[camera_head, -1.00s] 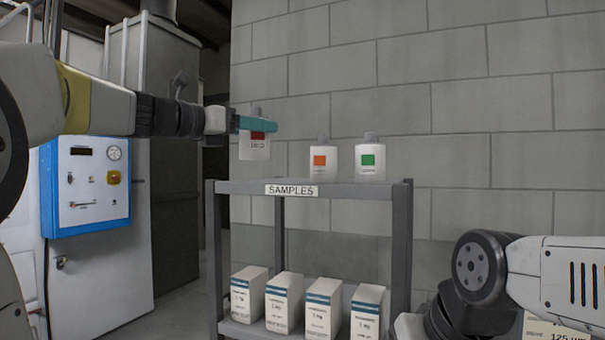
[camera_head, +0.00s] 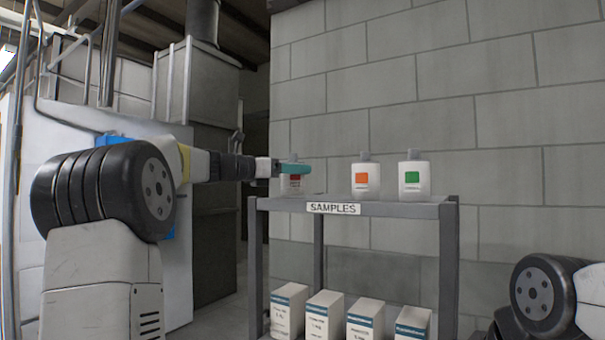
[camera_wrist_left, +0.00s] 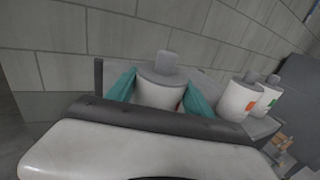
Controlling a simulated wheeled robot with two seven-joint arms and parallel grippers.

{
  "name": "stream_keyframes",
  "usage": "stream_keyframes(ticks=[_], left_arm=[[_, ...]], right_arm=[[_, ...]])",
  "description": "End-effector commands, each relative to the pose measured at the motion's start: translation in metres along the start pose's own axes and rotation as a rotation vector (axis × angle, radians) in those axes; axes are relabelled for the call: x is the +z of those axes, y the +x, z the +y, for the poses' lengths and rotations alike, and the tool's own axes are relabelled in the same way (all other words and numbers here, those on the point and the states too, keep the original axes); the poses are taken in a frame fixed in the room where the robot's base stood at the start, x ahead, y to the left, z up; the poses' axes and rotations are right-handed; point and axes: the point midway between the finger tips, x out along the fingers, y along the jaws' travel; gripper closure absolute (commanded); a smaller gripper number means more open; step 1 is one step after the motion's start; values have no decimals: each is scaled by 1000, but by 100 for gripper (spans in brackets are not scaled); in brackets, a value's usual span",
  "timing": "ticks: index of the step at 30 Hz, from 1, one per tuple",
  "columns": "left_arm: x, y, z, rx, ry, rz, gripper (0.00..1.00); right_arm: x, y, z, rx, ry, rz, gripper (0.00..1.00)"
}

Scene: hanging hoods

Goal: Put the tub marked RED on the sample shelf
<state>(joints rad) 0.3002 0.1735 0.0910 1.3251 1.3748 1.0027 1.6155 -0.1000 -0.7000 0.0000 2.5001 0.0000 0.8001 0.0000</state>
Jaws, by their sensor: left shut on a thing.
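My left gripper (camera_head: 294,169) has teal fingers shut around a white tub with a red label (camera_head: 294,184). The tub is upright at the left end of the sample shelf (camera_head: 408,208), its base at about the height of the top; I cannot tell whether it touches. In the left wrist view the white tub (camera_wrist_left: 157,92) sits between the two teal fingers (camera_wrist_left: 160,97), its grey cap up. The shelf's front edge carries a SAMPLES sign (camera_head: 333,208). My right gripper is not in view; only part of my right arm shows at the lower right.
A tub with an orange label (camera_head: 365,178) and one with a green label (camera_head: 413,178) stand on the shelf top to the right. Several white boxes (camera_head: 324,314) stand on the lower level. A grey block wall (camera_head: 480,100) is close behind. Bare top lies between the red and orange tubs.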

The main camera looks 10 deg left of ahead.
Motion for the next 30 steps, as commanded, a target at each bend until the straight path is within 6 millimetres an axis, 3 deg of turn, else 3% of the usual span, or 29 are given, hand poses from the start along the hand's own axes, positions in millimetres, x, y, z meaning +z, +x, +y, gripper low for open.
stream_keyframes(ticks=[12,13,15,16,26,30], left_arm=[[-7,0,0,0,0,0,66],[-8,0,0,0,0,0,35],[-8,0,0,0,0,0,21],[-8,0,0,0,0,0,19],[-6,0,0,0,1,0,19],[-5,-15,1,4,1,1,19]], right_arm=[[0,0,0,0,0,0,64],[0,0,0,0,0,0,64],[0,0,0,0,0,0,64],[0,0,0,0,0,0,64],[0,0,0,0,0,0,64],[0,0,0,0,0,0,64]])
